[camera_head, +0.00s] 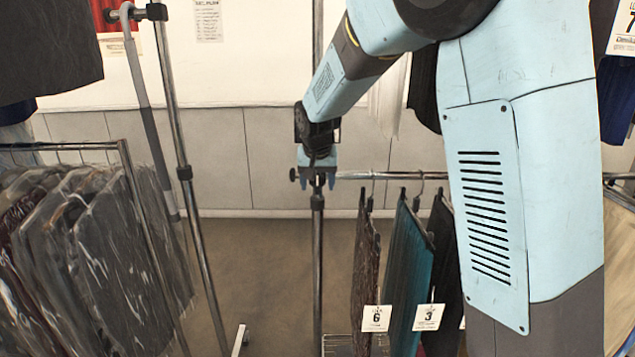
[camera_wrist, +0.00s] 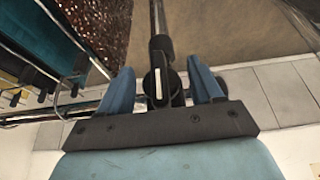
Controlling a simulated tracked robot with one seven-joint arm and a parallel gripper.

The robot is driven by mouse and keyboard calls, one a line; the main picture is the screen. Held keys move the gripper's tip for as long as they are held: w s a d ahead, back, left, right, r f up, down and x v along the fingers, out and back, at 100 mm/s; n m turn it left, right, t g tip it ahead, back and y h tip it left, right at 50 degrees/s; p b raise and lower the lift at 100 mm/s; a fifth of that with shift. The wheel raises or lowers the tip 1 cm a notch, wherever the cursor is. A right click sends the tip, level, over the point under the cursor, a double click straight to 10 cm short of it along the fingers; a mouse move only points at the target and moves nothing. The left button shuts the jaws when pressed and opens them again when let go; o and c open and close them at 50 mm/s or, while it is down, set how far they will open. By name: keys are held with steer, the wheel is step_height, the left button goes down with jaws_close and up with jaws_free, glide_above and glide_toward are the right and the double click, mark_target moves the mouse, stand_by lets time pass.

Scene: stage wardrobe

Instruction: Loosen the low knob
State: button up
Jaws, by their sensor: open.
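In the wrist view, a black knob (camera_wrist: 159,86) with a pale stripe on its face sits at the clamp on a metal upright (camera_wrist: 158,18). My gripper (camera_wrist: 160,67) is open, with one blue finger on each side of the knob and a visible gap on both sides. I cannot tell how deep the knob lies between the fingers. In the head view, my gripper (camera_head: 318,181) is at the joint of the upright (camera_head: 317,265) and the clothes rail (camera_head: 392,175), hiding most of the clamp. A small dark knob end (camera_head: 293,174) shows left of it.
Garments hang close on the right, including a teal one (camera_head: 407,262) with tags. A rack of plastic-covered clothes (camera_head: 105,260) and a taller metal stand (camera_head: 172,95) are on the left. Bare floor (camera_head: 262,265) lies between that stand and the upright.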

steer(key=shift+c, duration=0.3)
steer(key=c, duration=0.9)
steer(key=h, duration=0.3)
steer(key=shift+a+n+h, duration=0.2)
steer(key=shift+n+h, duration=0.2)
steer(key=n+h, duration=0.1)
steer(key=h, duration=0.3)
steer(key=shift+a+f, duration=0.1)
steer(key=shift+f, duration=0.05)
steer(key=n+h, duration=0.1)
steer(key=h, duration=0.3)
steer(key=shift+a+f+t, duration=0.1)
steer(key=shift+f+t, duration=0.05)
steer(key=shift+t, duration=0.15)
steer(key=h, duration=0.2)
steer(key=n+t+h, duration=0.1)
steer(key=h, duration=0.1)
steer(key=shift+s+f+n+h, duration=0.1)
steer(key=shift+f+n+h, duration=0.05)
steer(key=shift+n+h, duration=0.15)
steer(key=shift+t, duration=0.3)
